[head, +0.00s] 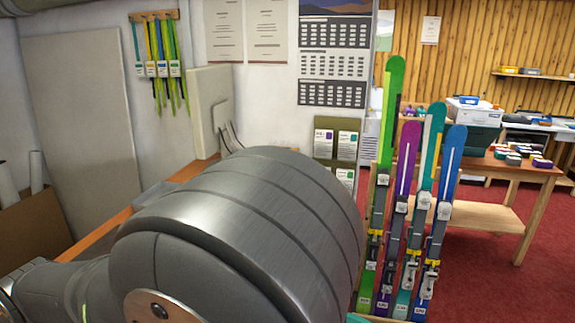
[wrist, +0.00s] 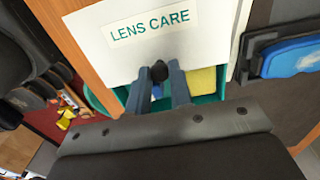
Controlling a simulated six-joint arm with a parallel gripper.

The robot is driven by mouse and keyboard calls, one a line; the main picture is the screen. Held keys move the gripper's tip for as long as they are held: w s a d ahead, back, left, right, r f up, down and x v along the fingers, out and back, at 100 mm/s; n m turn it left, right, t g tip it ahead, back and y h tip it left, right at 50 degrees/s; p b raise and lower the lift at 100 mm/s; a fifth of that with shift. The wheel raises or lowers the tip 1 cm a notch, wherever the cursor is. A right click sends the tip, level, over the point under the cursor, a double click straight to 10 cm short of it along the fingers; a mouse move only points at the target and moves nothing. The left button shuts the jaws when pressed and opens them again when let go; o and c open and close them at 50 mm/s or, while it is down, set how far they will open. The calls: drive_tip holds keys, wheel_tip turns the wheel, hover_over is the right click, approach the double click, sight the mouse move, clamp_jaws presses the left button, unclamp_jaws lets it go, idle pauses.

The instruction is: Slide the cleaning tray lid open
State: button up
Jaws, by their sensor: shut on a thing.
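The white tray lid (wrist: 206,40) carries a "LENS CARE" label and fills the upper middle of the wrist view. A small dark knob (wrist: 159,71) stands near its lower edge. My gripper (wrist: 159,78) is shut on this knob, one finger on each side. Below the lid's edge a strip of the teal tray (wrist: 222,83) is uncovered. A yellow item (wrist: 202,80) shows inside it, with a bit of blue between my fingers. My gripper body hides the area below. In the head view my arm hides the tray and gripper.
A dark holder with a blue item (wrist: 290,58) lies right of the tray in the wrist view. Dark objects and small yellow pieces (wrist: 66,112) lie at the left. In the head view, upright skis (head: 388,160) stand right of my arm, before a wooden table (head: 500,165).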

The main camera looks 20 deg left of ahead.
drive_tip(key=o, duration=0.4)
drive_tip(key=shift+o, duration=0.2)
wheel_tip(320, 180, up, 10)
idle(0.9)
